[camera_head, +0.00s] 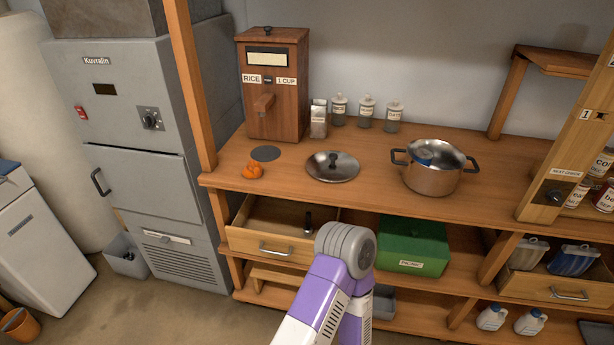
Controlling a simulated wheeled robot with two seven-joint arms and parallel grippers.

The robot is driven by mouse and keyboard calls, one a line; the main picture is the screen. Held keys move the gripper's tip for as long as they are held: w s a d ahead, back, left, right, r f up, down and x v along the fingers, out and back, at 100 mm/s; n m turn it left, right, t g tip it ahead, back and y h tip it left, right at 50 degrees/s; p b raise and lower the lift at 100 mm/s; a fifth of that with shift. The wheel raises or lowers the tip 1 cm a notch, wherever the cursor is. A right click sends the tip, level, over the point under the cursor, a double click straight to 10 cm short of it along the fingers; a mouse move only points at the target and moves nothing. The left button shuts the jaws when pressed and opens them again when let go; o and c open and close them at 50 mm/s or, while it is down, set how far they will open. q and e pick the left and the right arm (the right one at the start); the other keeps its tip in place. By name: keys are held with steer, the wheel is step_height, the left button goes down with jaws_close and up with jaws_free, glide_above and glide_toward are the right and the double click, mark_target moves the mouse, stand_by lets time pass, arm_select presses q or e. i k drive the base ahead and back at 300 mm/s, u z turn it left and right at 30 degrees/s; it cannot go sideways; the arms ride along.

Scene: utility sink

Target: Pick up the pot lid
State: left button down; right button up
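The pot lid (345,167) lies flat on the wooden counter, left of the pot. It is a round, shiny metal disc with a dark knob on top, and nothing covers it. The metal pot (432,178) has two dark side handles and stands upright on the counter. Something blue shows at its top; I cannot tell what it is. A purple and white arm of mine with a grey joint rises from the bottom centre, in front of the shelves and below the lid. Neither gripper's fingers can be seen.
Several labelled jars (366,112) line the wall. Below the counter are a partly open drawer (262,240) and a green box (412,246). A wooden post (195,85) borders the counter's left.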

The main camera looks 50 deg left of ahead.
mark_target(329, 166)
steer(key=u, duration=1.5)
